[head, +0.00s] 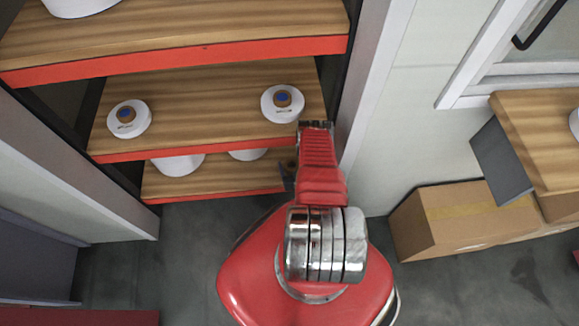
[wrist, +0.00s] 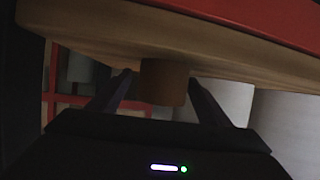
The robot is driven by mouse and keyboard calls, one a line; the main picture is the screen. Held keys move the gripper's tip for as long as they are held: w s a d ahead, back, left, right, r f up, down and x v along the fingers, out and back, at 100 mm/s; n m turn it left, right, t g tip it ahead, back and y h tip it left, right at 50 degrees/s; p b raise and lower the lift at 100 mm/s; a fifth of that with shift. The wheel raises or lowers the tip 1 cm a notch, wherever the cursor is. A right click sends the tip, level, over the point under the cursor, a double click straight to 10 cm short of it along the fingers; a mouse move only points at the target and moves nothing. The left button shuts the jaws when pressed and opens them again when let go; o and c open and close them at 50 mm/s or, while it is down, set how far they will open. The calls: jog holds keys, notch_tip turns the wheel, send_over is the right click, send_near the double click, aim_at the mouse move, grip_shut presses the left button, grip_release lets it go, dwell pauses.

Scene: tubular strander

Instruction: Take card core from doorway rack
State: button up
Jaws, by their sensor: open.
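A plain brown card core (wrist: 164,84) shows in the wrist view, upright, just below a wooden shelf board. My gripper (wrist: 161,77) is open, with one dark finger on each side of the core. I cannot tell whether either finger touches it. In the head view a dark part of my gripper (head: 288,176) shows at the right end of the rack's lower level. My red arm hides the rest of it, and the core is not visible there. The doorway rack (head: 215,147) has wooden shelves with red front edges.
White rolls with brown, blue-centred middles stand on the middle shelf, at left (head: 129,128) and right (head: 283,112). More white rolls (head: 178,165) stand on the lower shelf, close to my gripper's right in the wrist view (wrist: 225,100). Cardboard boxes (head: 450,218) sit at right; grey floor is open in front.

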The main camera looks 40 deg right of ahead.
jog(key=shift+x, duration=0.85)
jog(key=shift+w+a+f, duration=0.1)
jog(key=shift+w+a, duration=0.05)
jog(key=shift+w, duration=0.15)
jog(key=shift+s, duration=0.1)
jog(key=c, duration=1.2)
jog(key=shift+o, duration=0.2)
notch_tip(320, 180, up, 10)
